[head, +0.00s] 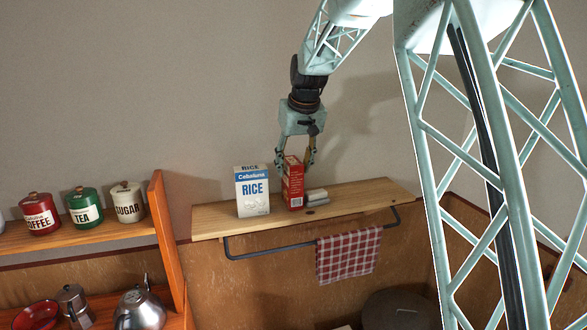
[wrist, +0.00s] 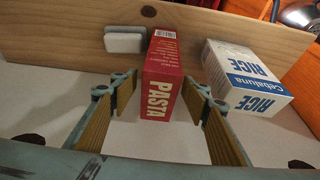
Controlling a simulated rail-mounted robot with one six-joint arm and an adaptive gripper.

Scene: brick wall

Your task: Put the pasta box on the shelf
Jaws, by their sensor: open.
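The red pasta box (head: 293,184) stands upright on the wooden shelf (head: 355,196), just right of the rice box. It also shows in the wrist view (wrist: 161,80), with its PASTA label facing up in the picture. My gripper (head: 296,168) is above the shelf with its fingers down around the upper part of the pasta box. In the wrist view the fingers (wrist: 165,115) are open, one on each side of the box, with a gap showing on both sides.
A white-and-blue rice box (head: 252,192) stands close to the left of the pasta box. A small pale block (head: 317,195) lies to its right. A checked cloth (head: 348,255) hangs from the rail below. Canisters (head: 84,206) stand on an orange-sided rack at left. The shelf's right end is clear.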

